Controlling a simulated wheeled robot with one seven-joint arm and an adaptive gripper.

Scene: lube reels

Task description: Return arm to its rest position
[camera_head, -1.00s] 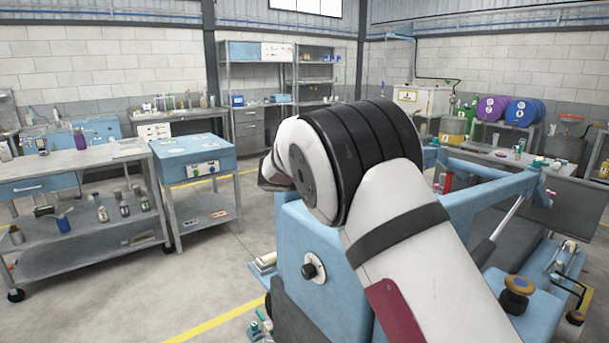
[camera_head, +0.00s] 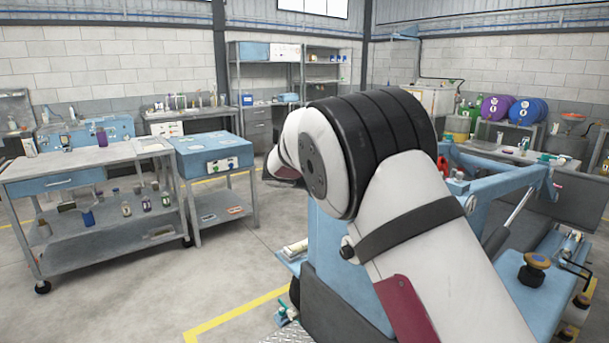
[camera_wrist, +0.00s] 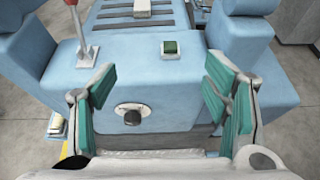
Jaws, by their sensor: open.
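My gripper (camera_wrist: 160,98) shows in the wrist view with its two green-padded fingers wide apart and nothing between them. Beyond the fingers is a light blue machine (camera_wrist: 95,65) with a dark round knob (camera_wrist: 131,114), a small green button block (camera_wrist: 170,48) and a red-tipped lever (camera_wrist: 84,45). In the head view my arm is bent in front of the camera and covers much of the blue machine (camera_head: 343,262). My gripper is hidden there behind the arm.
A grey workbench (camera_head: 75,165) with bottles on its lower shelf stands at the left, beside a blue-topped cart (camera_head: 205,150). The floor (camera_head: 160,285) at lower left is clear.

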